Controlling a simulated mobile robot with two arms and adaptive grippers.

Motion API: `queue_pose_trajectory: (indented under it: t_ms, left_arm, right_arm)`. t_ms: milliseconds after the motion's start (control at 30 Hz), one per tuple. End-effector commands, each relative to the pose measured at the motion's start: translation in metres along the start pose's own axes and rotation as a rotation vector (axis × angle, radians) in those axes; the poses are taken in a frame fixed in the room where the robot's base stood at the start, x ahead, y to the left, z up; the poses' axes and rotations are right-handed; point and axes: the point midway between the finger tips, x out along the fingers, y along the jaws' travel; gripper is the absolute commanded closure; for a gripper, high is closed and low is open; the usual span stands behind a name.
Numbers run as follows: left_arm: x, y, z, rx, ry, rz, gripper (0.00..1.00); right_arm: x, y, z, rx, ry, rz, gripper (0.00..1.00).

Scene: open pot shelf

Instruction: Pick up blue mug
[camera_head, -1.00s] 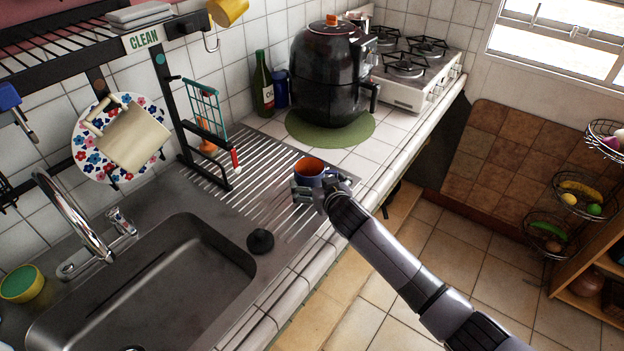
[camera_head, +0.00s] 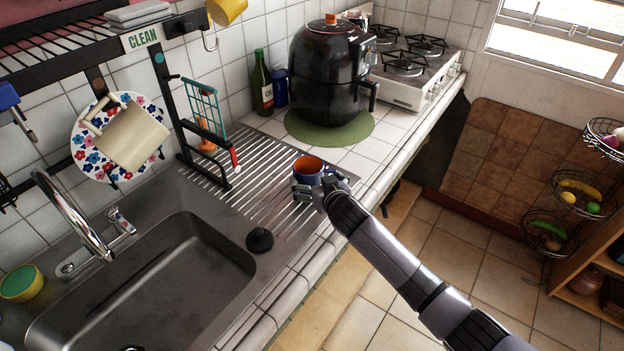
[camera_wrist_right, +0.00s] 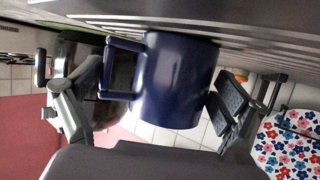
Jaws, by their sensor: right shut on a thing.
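The blue mug (camera_head: 308,171) has a dark blue outside and an orange inside. It is upright over the ribbed drainboard right of the sink. My right gripper (camera_head: 319,188) is shut on the blue mug from its near side. In the right wrist view the mug (camera_wrist_right: 180,80) sits between the two fingers of the right gripper (camera_wrist_right: 166,92), with its handle towards the left finger. From these views I cannot tell for sure whether the mug's base touches the drainboard. My left gripper is not in view.
A black air fryer (camera_head: 328,85) stands on a green mat (camera_head: 360,130) behind the mug. A dark rack with a teal grid (camera_head: 203,105) stands at the drainboard's back left. A black plunger-like stopper (camera_head: 260,240) lies near the sink (camera_head: 150,285). The ribbed drainboard (camera_head: 225,200) is otherwise mostly clear.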

Motion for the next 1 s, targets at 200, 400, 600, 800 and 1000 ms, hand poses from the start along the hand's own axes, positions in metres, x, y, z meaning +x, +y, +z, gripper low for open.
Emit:
queue_pose_trajectory:
  t_ms: [200, 400, 600, 800, 1000]
  left_arm:
    - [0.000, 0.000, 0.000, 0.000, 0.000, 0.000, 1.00]
    - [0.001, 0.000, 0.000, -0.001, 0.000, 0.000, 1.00]
    - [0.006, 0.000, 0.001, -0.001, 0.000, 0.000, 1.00]
    - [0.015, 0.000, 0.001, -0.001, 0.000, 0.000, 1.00]
    - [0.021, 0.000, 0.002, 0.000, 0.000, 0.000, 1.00]
  right_arm:
    - [-0.001, 0.000, -0.004, 0.000, 0.003, -0.001, 0.44]
    - [-0.008, 0.000, -0.023, 0.001, 0.006, 0.000, 0.44]
    - [-0.026, 0.000, -0.067, 0.000, 0.011, -0.001, 0.44]
    - [-0.049, 0.000, -0.121, 0.000, 0.009, -0.001, 0.44]
    - [-0.066, -0.001, -0.161, 0.001, 0.006, -0.002, 0.44]
